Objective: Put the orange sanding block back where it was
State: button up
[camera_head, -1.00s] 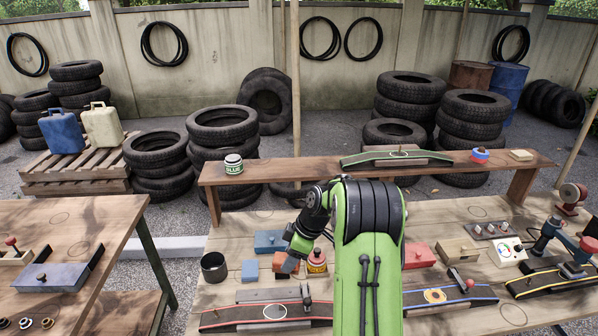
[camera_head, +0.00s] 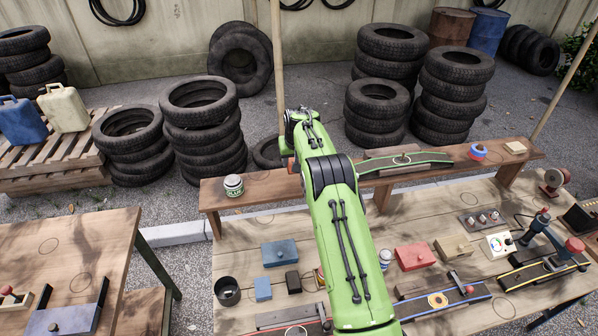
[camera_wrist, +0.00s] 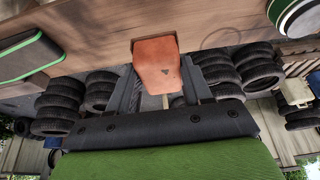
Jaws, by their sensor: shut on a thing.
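The orange sanding block (camera_wrist: 155,62) is held between the two grey fingers of my gripper (camera_wrist: 157,82) in the wrist view. In that view the block overlaps the edge of the brown raised shelf (camera_wrist: 90,50); I cannot tell whether it touches it. A faint drawn circle (camera_wrist: 226,36) shows on the shelf's wood just right of the block. In the head view, a small orange patch of the block (camera_head: 292,165) shows at the left of my arm's far end, by the shelf (camera_head: 265,191). My gripper's fingers are mostly hidden there.
A green-labelled tin (camera_head: 233,186) stands on the shelf left of my arm. A green-edged ramp (camera_head: 415,161) lies on the shelf to the right. The workbench (camera_head: 480,205) below holds blue boxes, a red box (camera_head: 415,257) and a dark cup (camera_head: 227,291).

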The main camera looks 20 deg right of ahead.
notch_tip(320, 180, down, 8)
jog(key=shift+w+r+b, duration=0.1)
jog(key=shift+w+b, duration=0.05)
jog(key=shift+b, duration=1)
jog(key=shift+r, duration=0.2)
jog(key=o, duration=1)
jog(key=shift+f, duration=0.15)
